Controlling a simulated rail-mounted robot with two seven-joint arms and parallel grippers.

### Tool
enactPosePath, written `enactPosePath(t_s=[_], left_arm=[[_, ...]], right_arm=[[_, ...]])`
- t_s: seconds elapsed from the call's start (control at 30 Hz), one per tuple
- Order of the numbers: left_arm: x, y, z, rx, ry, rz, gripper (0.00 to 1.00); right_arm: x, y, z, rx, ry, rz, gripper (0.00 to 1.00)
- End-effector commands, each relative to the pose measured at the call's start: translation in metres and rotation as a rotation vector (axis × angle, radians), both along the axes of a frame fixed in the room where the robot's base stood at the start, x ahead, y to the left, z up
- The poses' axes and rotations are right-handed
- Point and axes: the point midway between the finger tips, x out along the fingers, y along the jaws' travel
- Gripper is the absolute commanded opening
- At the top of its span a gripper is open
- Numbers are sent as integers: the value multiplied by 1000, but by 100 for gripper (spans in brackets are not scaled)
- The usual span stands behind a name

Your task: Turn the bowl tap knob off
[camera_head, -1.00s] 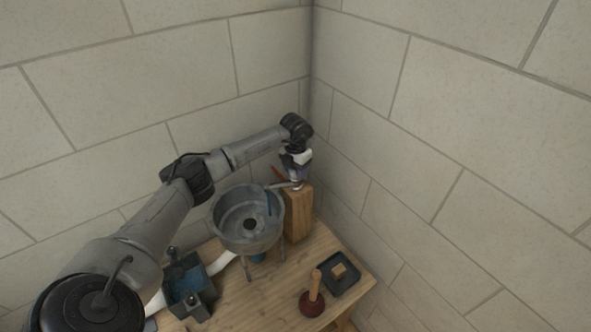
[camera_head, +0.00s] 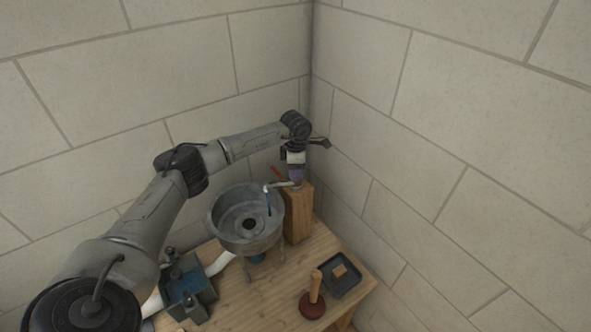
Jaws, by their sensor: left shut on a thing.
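The metal bowl (camera_head: 247,236) stands on legs on the wooden table. The tap spout (camera_head: 280,185) reaches left over the bowl's right rim from the top of a wooden block (camera_head: 299,216). A thin blue streak (camera_head: 268,203), which looks like water, hangs below the spout's end. My left gripper (camera_head: 296,178) points down over the top of the block and is shut on the tap knob, which its fingers mostly hide. My right gripper is out of view.
A plunger (camera_head: 314,297) and a dark square tray (camera_head: 341,276) stand at the table's right front. A blue-grey box-shaped fixture (camera_head: 190,292) with a white pipe (camera_head: 221,262) is left of the bowl. Two block walls (camera_head: 370,130) meet close behind the tap.

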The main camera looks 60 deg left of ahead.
Motion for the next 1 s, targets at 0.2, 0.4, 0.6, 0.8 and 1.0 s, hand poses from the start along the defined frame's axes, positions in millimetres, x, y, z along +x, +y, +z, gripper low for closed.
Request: enactPosePath(t_s=[0.2,0.4,0.6,0.8,1.0], left_arm=[[0,0,0,0,0,-178,27],[0,0,1,0,-1,-305,27],[0,0,0,0,0,-389,27],[0,0,0,0,0,-430,27],[0,0,0,-1,-1,-442,27]], right_arm=[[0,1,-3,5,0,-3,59],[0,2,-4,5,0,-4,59],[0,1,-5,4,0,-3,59],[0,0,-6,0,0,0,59],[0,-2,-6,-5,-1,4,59]])
